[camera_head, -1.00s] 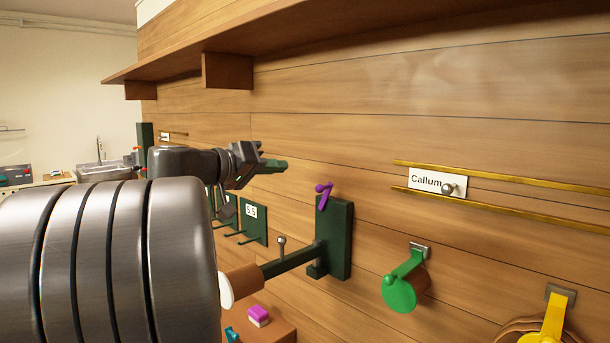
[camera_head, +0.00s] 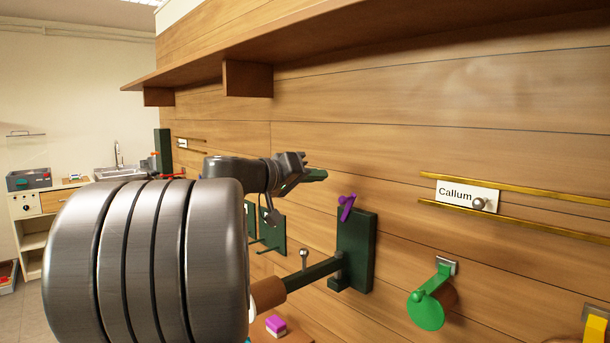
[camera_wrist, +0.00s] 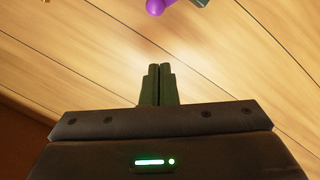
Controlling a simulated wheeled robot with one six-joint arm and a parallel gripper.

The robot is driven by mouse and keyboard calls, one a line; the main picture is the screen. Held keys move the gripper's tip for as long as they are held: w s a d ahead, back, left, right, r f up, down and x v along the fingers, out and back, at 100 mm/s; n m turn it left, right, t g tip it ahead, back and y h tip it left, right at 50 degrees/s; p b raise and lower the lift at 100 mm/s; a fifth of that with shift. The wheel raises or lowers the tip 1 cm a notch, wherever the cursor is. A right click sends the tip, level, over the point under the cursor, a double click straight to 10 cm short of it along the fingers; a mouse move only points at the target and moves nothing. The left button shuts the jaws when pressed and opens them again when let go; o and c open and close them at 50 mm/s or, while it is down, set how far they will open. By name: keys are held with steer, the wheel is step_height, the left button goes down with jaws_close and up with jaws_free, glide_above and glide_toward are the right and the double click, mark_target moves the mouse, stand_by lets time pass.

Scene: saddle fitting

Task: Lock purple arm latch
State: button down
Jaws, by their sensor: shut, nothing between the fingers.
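The purple latch (camera_head: 346,206) sits at the top of a dark green wall plate (camera_head: 356,250), tilted, with its upper end leaning right. A dark green arm (camera_head: 313,273) sticks out from this plate. In the wrist view the purple latch's round knob (camera_wrist: 156,6) shows at the top edge, with the rest cut off. My gripper (camera_head: 318,174) is up and left of the latch, close to the wooden wall and apart from the latch. In the wrist view its green fingers (camera_wrist: 159,84) are together with nothing between them.
A wooden shelf (camera_head: 240,78) runs along the wall above my gripper. A Callum name plate (camera_head: 466,195) sits between brass rails to the right. Below it is a green holder (camera_head: 428,306). A small pole with a knob (camera_head: 304,257) stands on the green arm.

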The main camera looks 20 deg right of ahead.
steer(key=p+x, duration=0.1)
steer(key=x, duration=0.4)
steer(key=shift+d, duration=0.3)
steer(key=s+f, duration=0.1)
steer(key=s+a+f, duration=0.1)
steer(key=shift+s+a+f, duration=0.2)
steer(key=shift+s+f, duration=0.15)
steer(key=shift+f, duration=0.05)
